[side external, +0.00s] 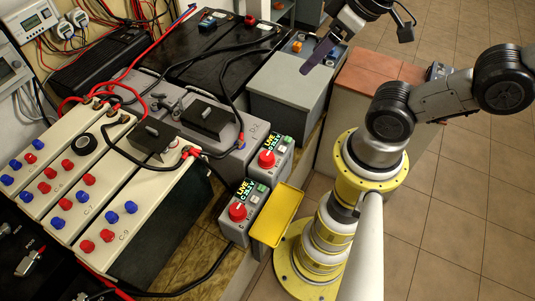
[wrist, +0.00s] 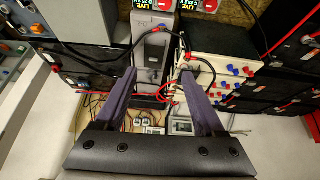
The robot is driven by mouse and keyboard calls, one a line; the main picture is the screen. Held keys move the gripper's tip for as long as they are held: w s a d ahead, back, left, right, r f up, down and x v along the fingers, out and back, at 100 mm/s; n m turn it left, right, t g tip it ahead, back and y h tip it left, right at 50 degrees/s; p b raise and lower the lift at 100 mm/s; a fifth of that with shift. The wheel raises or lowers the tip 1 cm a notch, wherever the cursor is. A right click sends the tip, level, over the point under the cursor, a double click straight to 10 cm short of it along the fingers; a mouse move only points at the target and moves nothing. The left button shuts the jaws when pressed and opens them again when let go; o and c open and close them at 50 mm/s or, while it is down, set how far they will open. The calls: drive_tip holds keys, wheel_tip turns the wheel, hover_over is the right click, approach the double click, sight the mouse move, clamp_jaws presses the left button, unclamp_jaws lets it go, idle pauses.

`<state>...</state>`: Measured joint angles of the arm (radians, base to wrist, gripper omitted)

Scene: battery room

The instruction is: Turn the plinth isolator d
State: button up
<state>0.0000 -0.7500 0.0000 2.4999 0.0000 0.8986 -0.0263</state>
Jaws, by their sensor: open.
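Two grey isolator boxes, each with a red rotary knob and a lit green "LIVE" display, stand at the edge of the battery plinth. The farther isolator (side external: 270,157) is at centre and the nearer isolator (side external: 240,210) is lower left of it. I cannot surely read which is d. In the wrist view their displays show, cut off, at the top edge: one box (wrist: 150,6) and another (wrist: 203,6). My gripper (side external: 314,62) is up at the top of the side view, away from both isolators. Its purple fingers (wrist: 158,74) are apart with nothing between them.
A yellow tray (side external: 277,216) stands beside the isolators. Cream battery units (side external: 130,200) with red and blue terminals, black batteries (side external: 190,50) and cables crowd the left. A grey box (side external: 290,95) lies below my gripper. The tiled floor at right is free.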

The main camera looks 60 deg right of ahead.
drive_tip(key=shift+o, duration=0.8)
drive_tip(key=shift+w+r+n, duration=0.1)
drive_tip(key=shift+w+n, duration=0.15)
drive_tip(key=shift+n, duration=0.15)
drive_tip(key=n+g, duration=0.6)
drive_tip(key=n, duration=0.9)
hover_over(267, 155)
wheel_tip(267, 155, down, 25)
drive_tip(key=shift+a+f, duration=0.1)
drive_tip(key=shift+f, duration=6.4)
